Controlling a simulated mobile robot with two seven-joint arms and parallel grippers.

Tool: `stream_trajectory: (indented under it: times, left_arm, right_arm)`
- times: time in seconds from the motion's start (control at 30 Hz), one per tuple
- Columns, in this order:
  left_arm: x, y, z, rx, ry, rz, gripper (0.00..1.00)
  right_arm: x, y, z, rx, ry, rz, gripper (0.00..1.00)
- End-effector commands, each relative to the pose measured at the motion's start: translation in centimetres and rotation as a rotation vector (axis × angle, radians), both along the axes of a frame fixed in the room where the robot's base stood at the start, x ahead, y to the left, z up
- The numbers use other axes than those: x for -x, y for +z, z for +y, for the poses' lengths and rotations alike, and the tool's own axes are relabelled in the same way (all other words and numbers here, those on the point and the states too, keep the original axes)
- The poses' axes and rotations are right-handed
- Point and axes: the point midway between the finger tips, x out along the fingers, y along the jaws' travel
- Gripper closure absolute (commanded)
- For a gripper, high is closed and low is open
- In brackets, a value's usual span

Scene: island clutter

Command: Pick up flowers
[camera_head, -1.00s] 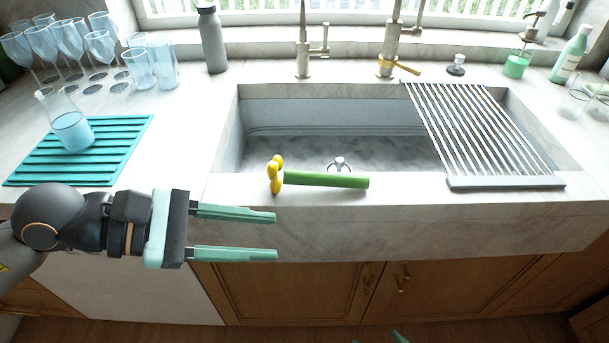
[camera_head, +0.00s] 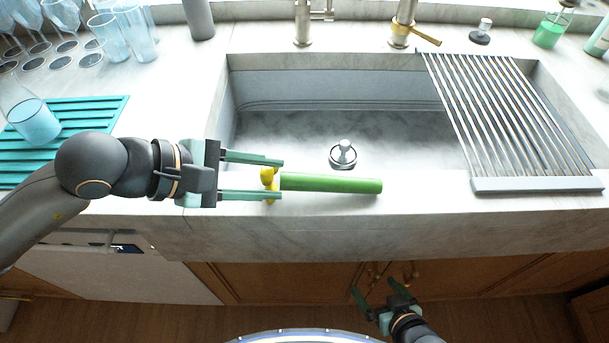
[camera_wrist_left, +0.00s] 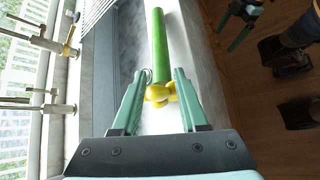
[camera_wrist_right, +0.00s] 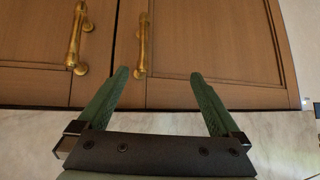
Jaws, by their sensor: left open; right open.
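The flowers are a thick green stem (camera_head: 330,184) with a yellow head (camera_head: 268,176), lying on the sink's front ledge. My left gripper (camera_head: 281,179) is open, its two fingers on either side of the yellow head in the head view. In the left wrist view the yellow head (camera_wrist_left: 160,93) sits between the fingertips and the green stem (camera_wrist_left: 159,45) points away from the gripper. I cannot tell whether the fingers touch it. My right gripper (camera_head: 378,290) is open and empty, low in front of the cabinet doors. It also shows in the right wrist view (camera_wrist_right: 158,74).
The sink basin (camera_head: 290,130) lies just behind the flowers, with a drain plug (camera_head: 343,154) in it. A roll-up rack (camera_head: 500,125) covers its right part. A teal mat (camera_head: 70,120) with a carafe (camera_head: 33,118) is at the left. Brass door handles (camera_wrist_right: 143,45) are near my right gripper.

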Motion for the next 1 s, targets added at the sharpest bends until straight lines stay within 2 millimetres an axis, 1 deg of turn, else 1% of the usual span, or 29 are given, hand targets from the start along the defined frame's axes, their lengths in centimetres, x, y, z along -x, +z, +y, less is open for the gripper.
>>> stream_trajectory:
  times: [0.03, 0.27, 0.43, 0.53, 0.67, 0.87, 1.0]
  left_arm:
    - [-0.2, -0.3, -0.5, 0.002, -0.002, 0.003, 0.57]
    - [-0.7, -1.3, -1.6, 0.001, 0.000, 0.002, 0.57]
    - [-1.5, -2.9, -3.4, 0.002, -0.002, 0.004, 0.57]
    - [-1.9, -3.7, -4.3, 0.003, 0.000, 0.003, 0.57]
    - [-2.2, -4.2, -4.8, 0.002, -0.001, 0.002, 0.57]
    - [-2.2, -4.3, -4.8, 0.001, -0.001, 0.000, 0.57]
    - [-2.2, -4.3, -4.7, 0.000, 0.000, 0.000, 0.73]
  right_arm:
    - [0.0, 0.1, 0.0, 0.001, -0.001, 0.001, 0.00]
    - [0.1, 0.2, -0.2, 0.004, -0.002, 0.001, 0.00]
    - [-0.1, 0.9, -0.5, 0.006, -0.007, -0.009, 0.00]
    - [-0.2, 1.0, -0.6, 0.007, -0.010, -0.016, 0.00]
    - [-0.2, 1.0, -0.7, 0.008, -0.011, -0.015, 0.00]
    - [-0.1, 0.9, -0.7, 0.009, -0.012, -0.014, 0.00]
    - [-0.1, 0.9, -0.7, 0.009, -0.012, -0.014, 0.00]
